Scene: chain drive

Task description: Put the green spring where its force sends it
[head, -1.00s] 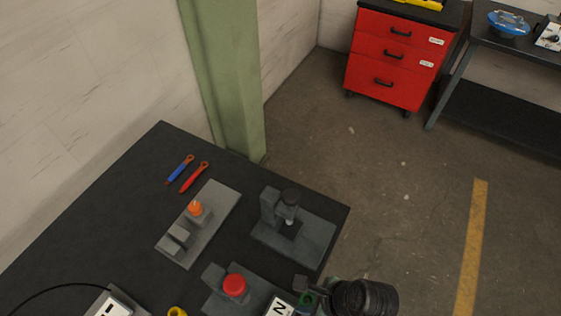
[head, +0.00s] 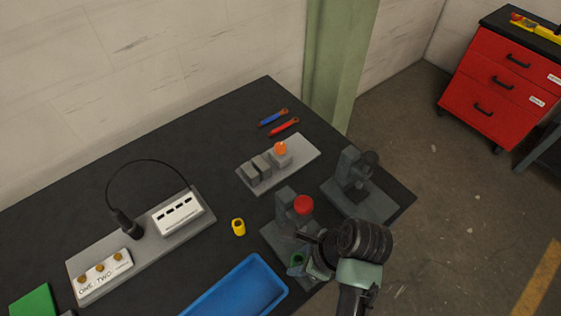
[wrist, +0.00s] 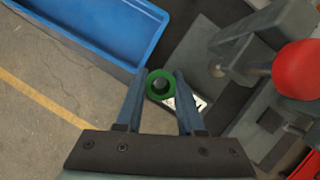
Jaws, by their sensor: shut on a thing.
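The green spring (head: 297,259) shows as a short green ring with a dark centre. In the wrist view, the spring (wrist: 151,94) sits between the two blue-grey fingertips of my gripper (wrist: 161,84). My gripper (head: 308,250) is shut on it, over the front of the grey fixture with the red knob (head: 303,205). A white display plate (wrist: 186,103) shows partly behind the spring. I cannot tell whether the spring touches the fixture. A yellow spring-like cylinder (head: 238,228) stands on the table. An orange-topped piece (head: 280,149) is on a grey plate with several blocks.
A blue tray (head: 281,287) lies at the table's front edge, left of my gripper. A dark fixture (head: 357,207) stands behind right. A panel with labels and knobs (head: 103,271) and a slotted white box (head: 178,215) are at left. Two tools (head: 284,127) lie behind.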

